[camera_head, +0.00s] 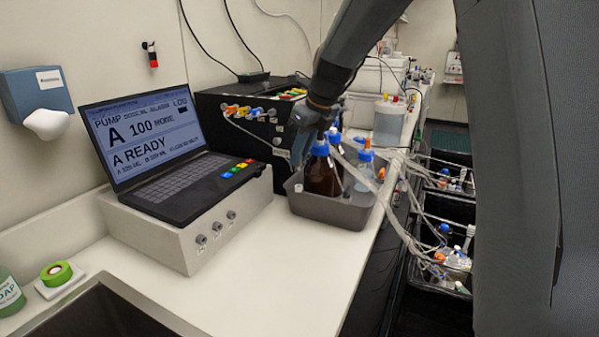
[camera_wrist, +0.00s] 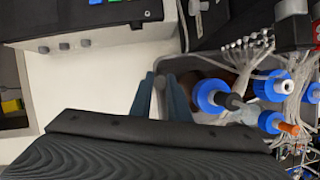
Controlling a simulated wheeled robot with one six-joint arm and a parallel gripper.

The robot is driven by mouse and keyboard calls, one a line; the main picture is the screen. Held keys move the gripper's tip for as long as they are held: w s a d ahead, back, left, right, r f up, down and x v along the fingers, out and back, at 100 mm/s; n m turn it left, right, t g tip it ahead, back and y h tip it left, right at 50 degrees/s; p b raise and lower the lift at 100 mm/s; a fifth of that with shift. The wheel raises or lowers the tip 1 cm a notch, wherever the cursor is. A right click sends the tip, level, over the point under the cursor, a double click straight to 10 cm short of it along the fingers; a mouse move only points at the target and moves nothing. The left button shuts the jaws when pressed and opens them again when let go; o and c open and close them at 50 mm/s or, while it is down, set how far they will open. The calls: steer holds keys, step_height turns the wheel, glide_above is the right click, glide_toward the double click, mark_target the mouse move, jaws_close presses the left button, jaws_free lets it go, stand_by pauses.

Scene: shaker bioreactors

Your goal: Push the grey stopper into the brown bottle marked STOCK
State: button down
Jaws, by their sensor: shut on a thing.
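The brown bottle (camera_head: 321,178) stands upright in a grey tray, with a blue collar at its top. Its STOCK marking cannot be read from here. In the wrist view, its blue collar (camera_wrist: 205,97) surrounds a dark grey piece, and the brown body is mostly hidden. In the head view, my gripper (camera_head: 300,152) hangs just left of the bottle's top; the stopper cannot be made out there.
A clear bottle with a blue cap (camera_head: 365,156) stands right of the brown one in the grey tray (camera_head: 330,212). Clear tubes run off to the right. A black pump box (camera_head: 235,135) stands behind, and a laptop (camera_head: 150,140) stands left.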

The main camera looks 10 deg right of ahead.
steer(key=r, duration=0.4)
steer(key=shift+w+d+r+p, duration=0.25)
steer(key=shift+w+r+p, duration=0.05)
steer(key=shift+w+r, duration=0.1)
steer(key=w+d+r+p, duration=0.5)
steer(key=w+r+p, duration=0.1)
steer(key=p, duration=0.6)
glide_above(334, 134)
steer(key=shift+w+d+f+b, duration=0.1)
steer(key=shift+w+f+b, duration=0.05)
steer(key=shift+f+b, duration=0.6)
steer(key=shift+w+f+b, duration=0.15)
steer(key=shift+f+b, duration=0.4)
steer(key=shift+f, duration=0.35)
steer(key=shift+p, duration=0.55)
steer(key=shift+f, duration=1)
stand_by(0.6)
